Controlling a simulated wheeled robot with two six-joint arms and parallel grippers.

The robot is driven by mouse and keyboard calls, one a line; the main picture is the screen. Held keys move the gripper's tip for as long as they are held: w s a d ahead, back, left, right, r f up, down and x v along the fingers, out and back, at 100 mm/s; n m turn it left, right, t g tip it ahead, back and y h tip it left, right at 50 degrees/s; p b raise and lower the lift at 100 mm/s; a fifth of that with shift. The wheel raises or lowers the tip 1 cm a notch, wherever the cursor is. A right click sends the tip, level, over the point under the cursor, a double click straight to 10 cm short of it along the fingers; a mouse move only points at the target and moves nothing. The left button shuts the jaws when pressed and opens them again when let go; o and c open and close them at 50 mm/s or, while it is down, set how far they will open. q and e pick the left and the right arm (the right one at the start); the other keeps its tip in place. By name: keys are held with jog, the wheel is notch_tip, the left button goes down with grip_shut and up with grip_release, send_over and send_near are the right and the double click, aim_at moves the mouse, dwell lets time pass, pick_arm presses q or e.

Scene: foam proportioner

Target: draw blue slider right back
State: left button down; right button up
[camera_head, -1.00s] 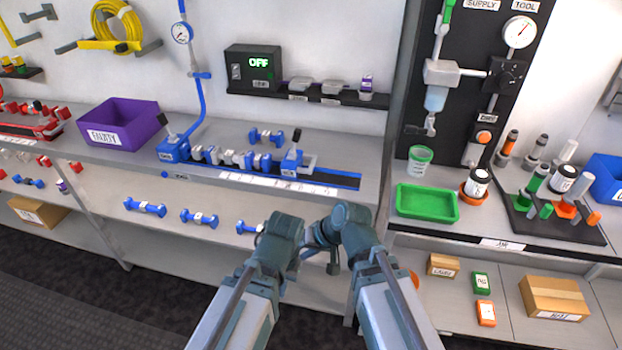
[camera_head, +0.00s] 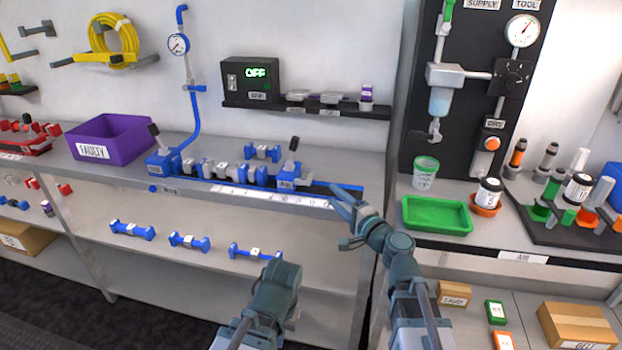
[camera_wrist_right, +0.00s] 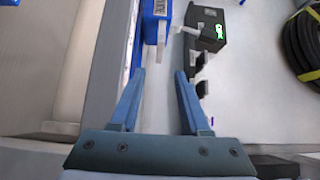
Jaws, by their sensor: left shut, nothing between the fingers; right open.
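The right blue slider (camera_head: 290,176) is a blue block with a grey label and an upright dark-tipped lever. It stands on the blue rail at the right end of a row of blue and grey pieces. In the right wrist view the blue block (camera_wrist_right: 154,28) is ahead of the fingertips, near the left finger. My right gripper (camera_head: 343,194) is open and empty, to the right of the slider over the shelf's front edge, apart from it. In its wrist view the gripper (camera_wrist_right: 160,78) shows both fingers spread. My left gripper (camera_head: 272,282) is lower down, its fingers mostly hidden.
A blue end block (camera_head: 163,165) with a lever closes the rail's left end. A white number scale (camera_head: 270,197) runs along the front. A purple bin (camera_head: 110,140) stands left. A green tray (camera_head: 437,214) is on the right bench. Blue dumbbell-shaped pieces (camera_head: 190,242) lie below.

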aim_at(311, 174)
jog(key=x, duration=1.2)
jog(key=shift+w+a, duration=0.2)
jog(key=shift+w, duration=0.05)
grip_shut()
dwell(0.9)
